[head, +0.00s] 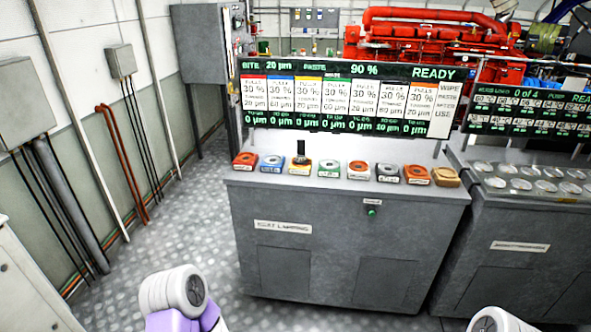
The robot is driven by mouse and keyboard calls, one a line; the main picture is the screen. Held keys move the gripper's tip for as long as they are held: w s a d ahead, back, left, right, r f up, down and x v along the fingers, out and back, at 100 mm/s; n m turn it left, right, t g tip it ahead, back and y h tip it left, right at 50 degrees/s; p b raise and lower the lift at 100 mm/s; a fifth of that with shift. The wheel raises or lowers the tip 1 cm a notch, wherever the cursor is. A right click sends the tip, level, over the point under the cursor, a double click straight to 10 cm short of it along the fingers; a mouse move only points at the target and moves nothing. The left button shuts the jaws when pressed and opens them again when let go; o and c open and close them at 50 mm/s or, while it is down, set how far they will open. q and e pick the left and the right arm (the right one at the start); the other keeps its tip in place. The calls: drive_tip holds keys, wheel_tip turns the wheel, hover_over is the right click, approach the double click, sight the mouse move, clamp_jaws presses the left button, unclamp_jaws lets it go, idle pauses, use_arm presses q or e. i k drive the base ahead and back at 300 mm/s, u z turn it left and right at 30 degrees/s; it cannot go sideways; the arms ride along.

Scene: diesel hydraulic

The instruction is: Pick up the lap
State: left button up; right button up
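A row of several small coloured blocks with round tops stands along the front of the grey lapping bench (340,215) in the head view. From left they include a red block (244,161), a blue block (272,163), a yellow block (300,168) and a green block (330,169). A small dark upright cylinder (301,148) stands at the yellow block; it may be the lap, but I cannot tell for sure. Only white and purple links of my arms show at the bottom edge. Neither gripper is in view, and both arms are well short of the bench.
A tan block (446,177) ends the row at right. A display panel (350,98) reading READY stands behind the blocks. A second grey bench (525,235) with round discs adjoins at right. Wall pipes and boxes (25,100) line the left. The patterned floor (185,225) left of the bench is clear.

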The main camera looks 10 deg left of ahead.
sight(300, 160)
drive_tip(key=u, duration=0.7)
drive_tip(key=i, duration=1.35)
drive_tip(key=z, duration=0.3)
